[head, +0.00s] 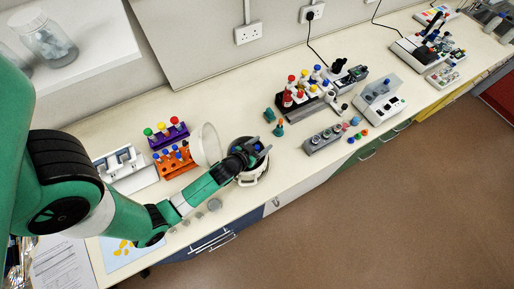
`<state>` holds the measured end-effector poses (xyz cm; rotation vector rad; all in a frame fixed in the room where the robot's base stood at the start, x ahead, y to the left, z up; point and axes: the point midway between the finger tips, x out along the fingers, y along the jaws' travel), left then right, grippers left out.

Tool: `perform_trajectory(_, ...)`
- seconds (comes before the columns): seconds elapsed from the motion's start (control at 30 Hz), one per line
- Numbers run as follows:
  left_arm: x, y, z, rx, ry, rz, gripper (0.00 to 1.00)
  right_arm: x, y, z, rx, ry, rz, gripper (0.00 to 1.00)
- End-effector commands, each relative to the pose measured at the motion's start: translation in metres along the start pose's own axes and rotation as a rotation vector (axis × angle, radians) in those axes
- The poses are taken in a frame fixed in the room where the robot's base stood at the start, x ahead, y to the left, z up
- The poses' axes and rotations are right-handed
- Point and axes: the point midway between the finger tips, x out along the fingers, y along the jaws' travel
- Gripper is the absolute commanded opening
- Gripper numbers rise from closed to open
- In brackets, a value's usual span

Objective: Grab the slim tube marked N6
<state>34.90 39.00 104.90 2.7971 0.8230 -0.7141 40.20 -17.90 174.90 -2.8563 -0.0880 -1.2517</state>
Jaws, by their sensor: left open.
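The marking N6 cannot be read on any tube at this size, so I cannot tell which tube it is. Capped tubes stand in a purple rack (165,142), with green, yellow and red caps. Tubes with blue caps stand in an orange rack (177,167) in front of it. More tubes with red, yellow, blue and white caps stand in a dark rack (303,106) farther right. My left gripper (261,150) is open over a round white device (254,178) whose pale lid (205,145) stands open. The gripper hides part of its dark inside. My right gripper is not in view.
A grey block with round wells (325,139) sits right of the round device, with small coloured caps beside it. Small green items (279,129) lie behind. A white box-shaped device (381,100) stands farther right. The bench's front edge is close to the round device.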

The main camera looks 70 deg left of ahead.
Motion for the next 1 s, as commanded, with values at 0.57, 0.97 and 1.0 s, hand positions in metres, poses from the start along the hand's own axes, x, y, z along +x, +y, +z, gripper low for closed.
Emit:
perform_trajectory(0.57, -0.001, 0.000, 0.000, 0.000, 0.000, 0.000, 0.00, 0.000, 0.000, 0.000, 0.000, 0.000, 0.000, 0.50)
perform_trajectory(0.97, -0.005, 0.000, -0.009, -0.001, 0.002, -0.001, 0.00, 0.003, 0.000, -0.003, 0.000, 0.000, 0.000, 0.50)
perform_trajectory(1.0, -0.008, 0.000, -0.014, -0.001, 0.003, -0.001, 0.00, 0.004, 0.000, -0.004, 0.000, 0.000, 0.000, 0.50)
